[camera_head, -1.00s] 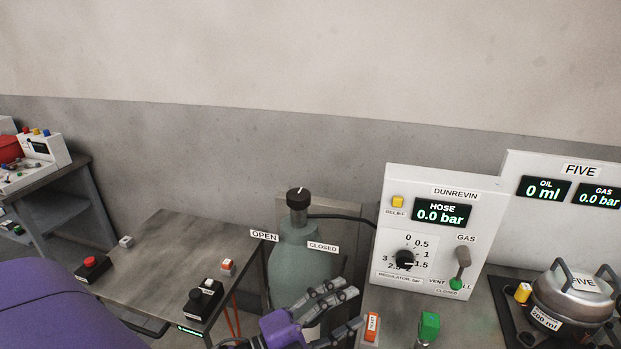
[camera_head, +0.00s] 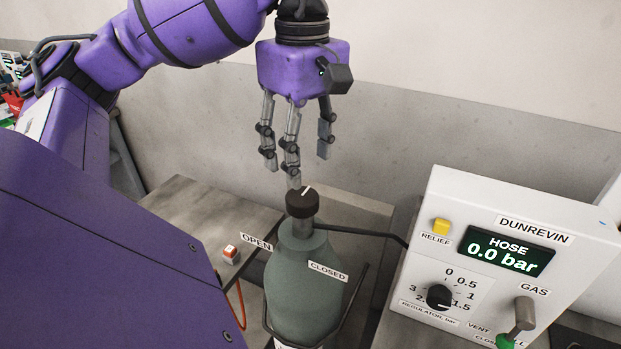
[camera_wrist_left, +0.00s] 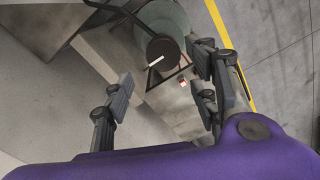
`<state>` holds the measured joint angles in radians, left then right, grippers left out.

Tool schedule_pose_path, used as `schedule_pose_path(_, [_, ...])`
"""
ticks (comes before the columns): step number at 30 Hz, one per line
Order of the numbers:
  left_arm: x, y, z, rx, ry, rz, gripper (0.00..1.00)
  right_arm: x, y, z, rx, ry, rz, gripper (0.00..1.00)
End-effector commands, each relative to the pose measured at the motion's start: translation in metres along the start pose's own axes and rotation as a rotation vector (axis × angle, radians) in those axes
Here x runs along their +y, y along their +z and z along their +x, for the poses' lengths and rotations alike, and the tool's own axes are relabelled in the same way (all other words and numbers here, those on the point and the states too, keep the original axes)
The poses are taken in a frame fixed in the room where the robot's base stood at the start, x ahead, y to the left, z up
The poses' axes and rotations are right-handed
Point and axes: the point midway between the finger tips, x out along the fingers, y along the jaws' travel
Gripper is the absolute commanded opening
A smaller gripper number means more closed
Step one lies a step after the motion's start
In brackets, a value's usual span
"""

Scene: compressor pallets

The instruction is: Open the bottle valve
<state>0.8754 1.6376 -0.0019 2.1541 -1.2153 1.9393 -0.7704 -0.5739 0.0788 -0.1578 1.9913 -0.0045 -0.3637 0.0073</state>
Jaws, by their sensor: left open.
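The bottle valve (camera_head: 302,202) is a black round knob with a white pointer line on top of a grey-green gas bottle (camera_head: 305,275). OPEN (camera_head: 257,242) and CLOSED (camera_head: 328,272) labels sit on either side of the bottle's shoulder. My left gripper (camera_head: 297,165) hangs fingers-down just above and behind the valve, open and empty. In the left wrist view the valve knob (camera_wrist_left: 163,50) shows beyond the fingers, between the two finger sides and apart from them. My right gripper is not in view.
A white DUNREVIN panel (camera_head: 500,240) stands right of the bottle, with a HOSE display at 0.0 bar, a regulator knob (camera_head: 439,297) and a gas lever (camera_head: 523,315). A black hose (camera_head: 360,232) runs from the bottle to it.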

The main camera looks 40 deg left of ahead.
Motion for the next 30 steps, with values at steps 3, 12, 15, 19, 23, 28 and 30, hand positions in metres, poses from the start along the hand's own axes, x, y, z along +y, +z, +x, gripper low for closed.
schedule_pose_path(3, [-0.002, 0.001, 0.016, -0.004, -0.005, 0.0, 0.53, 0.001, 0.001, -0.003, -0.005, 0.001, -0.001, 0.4])
schedule_pose_path(12, [-0.001, 0.002, 0.059, -0.006, -0.003, 0.0, 0.53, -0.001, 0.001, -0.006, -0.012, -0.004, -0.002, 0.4])
schedule_pose_path(15, [-0.001, 0.002, 0.066, -0.006, -0.001, 0.001, 0.53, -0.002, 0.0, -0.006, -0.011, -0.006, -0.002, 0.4])
schedule_pose_path(19, [-0.001, 0.002, 0.069, -0.006, -0.001, 0.0, 0.53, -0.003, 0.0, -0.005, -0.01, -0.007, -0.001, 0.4])
schedule_pose_path(23, [-0.001, 0.002, 0.069, -0.006, -0.001, 0.0, 0.53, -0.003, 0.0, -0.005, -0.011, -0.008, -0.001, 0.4])
schedule_pose_path(28, [-0.001, 0.002, 0.069, -0.006, -0.002, 0.0, 0.36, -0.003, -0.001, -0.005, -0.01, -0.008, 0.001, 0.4])
schedule_pose_path(30, [0.0, 0.002, 0.069, -0.006, -0.001, 0.0, 0.27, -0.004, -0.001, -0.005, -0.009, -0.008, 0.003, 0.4])
